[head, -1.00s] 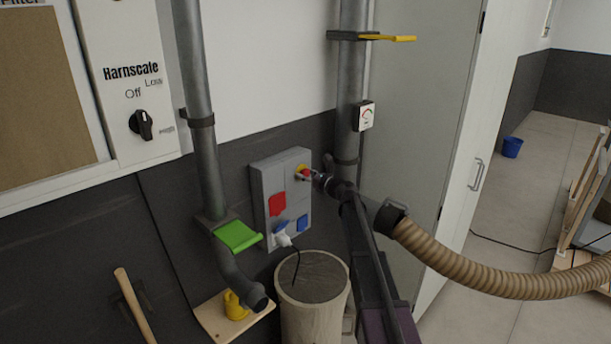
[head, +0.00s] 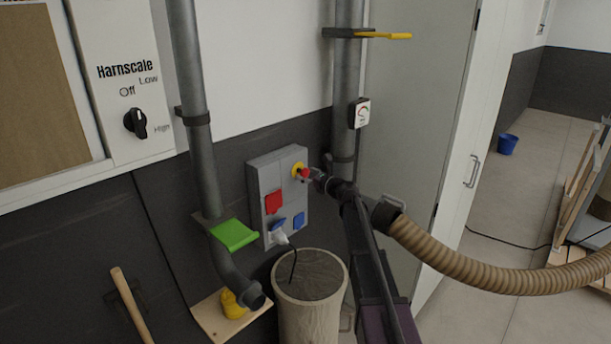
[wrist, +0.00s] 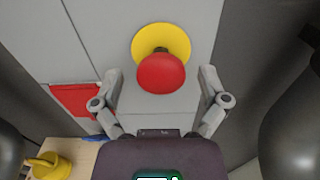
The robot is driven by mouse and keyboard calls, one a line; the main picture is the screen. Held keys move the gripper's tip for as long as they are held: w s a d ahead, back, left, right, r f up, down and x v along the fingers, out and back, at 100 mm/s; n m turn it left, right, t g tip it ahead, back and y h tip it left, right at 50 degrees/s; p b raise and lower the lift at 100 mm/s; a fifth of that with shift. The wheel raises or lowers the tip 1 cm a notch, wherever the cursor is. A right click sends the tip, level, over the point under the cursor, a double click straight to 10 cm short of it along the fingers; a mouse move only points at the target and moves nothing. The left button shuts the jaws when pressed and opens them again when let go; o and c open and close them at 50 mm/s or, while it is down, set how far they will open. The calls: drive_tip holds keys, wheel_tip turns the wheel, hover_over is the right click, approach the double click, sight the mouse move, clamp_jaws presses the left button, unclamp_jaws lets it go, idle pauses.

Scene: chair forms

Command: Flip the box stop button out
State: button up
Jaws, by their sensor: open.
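The grey box (head: 263,205) is fixed to the dark lower wall. Its stop button (head: 305,173) is a red mushroom head on a yellow disc near the box's upper right. In the wrist view the red button (wrist: 161,74) is large and in front of the yellow disc (wrist: 165,36). My gripper (wrist: 160,80) is open, with one finger on each side below the button; I see no contact. In the head view my gripper (head: 315,174) is small, just right of the button, and its fingers are hard to make out.
A red cover (head: 273,201) and blue sockets sit lower on the box, with a white plug (head: 281,238) in one. A round bin (head: 310,300) stands below. A grey pipe (head: 347,80) rises close behind my arm, and a ribbed hose (head: 480,267) hangs right.

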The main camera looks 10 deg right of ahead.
drive_tip(key=shift+s+d, duration=0.1)
drive_tip(key=shift+s, duration=0.05)
drive_tip(key=v, duration=1.1)
drive_tip(key=shift+s+d, duration=0.2)
drive_tip(key=shift+s, duration=0.05)
drive_tip(key=s+a+f+n+g+h+b, duration=0.2)
drive_tip(key=s+a+f+n+g, duration=0.8)
drive_tip(key=s+f+n, duration=0.4)
drive_tip(key=s+f+n+g+h+b, duration=0.1)
drive_tip(key=s+f+n+g+h, duration=0.1)
drive_tip(key=s+f+n+h, duration=0.2)
drive_tip(key=s+d+f+n+g+h+b, duration=0.1)
drive_tip(key=s+f+n+h, duration=0.3)
drive_tip(key=s+n, duration=0.6)
drive_tip(key=s+g, duration=0.1)
drive_tip(key=s, duration=0.5)
drive_tip(key=shift+d+f+n+g+h, duration=0.3)
drive_tip(key=shift+f+n, duration=0.1)
